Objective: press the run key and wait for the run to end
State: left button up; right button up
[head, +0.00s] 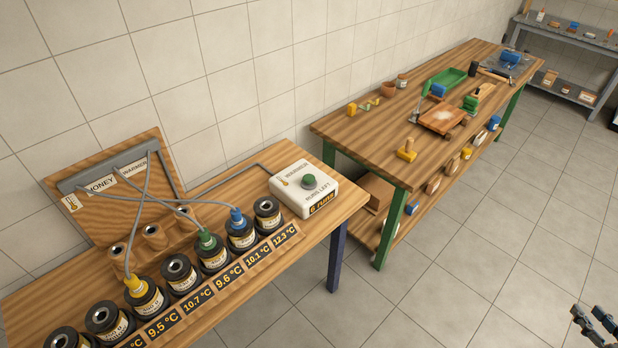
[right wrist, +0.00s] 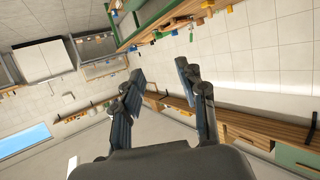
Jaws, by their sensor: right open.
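The white control box (head: 296,188) stands at the right end of the near wooden bench. It has a round green key (head: 309,181) on top, the words "RUNS LEFT" and a dark display (head: 321,204) with small yellow text. Several dark jars (head: 181,273) stand in a row along the bench, with yellow, green and blue plugs on cables in three of them. My right gripper (head: 594,322) is at the lower right corner over the floor, far from the box. It shows open and empty in the right wrist view (right wrist: 160,76). My left gripper is not in view.
A wooden panel (head: 82,222) with a grey rail and cables stands behind the jars. Temperature labels (head: 228,283) run along the bench front. The tiled floor (head: 480,240) at right is clear.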

grip_shut()
dwell(1.1)
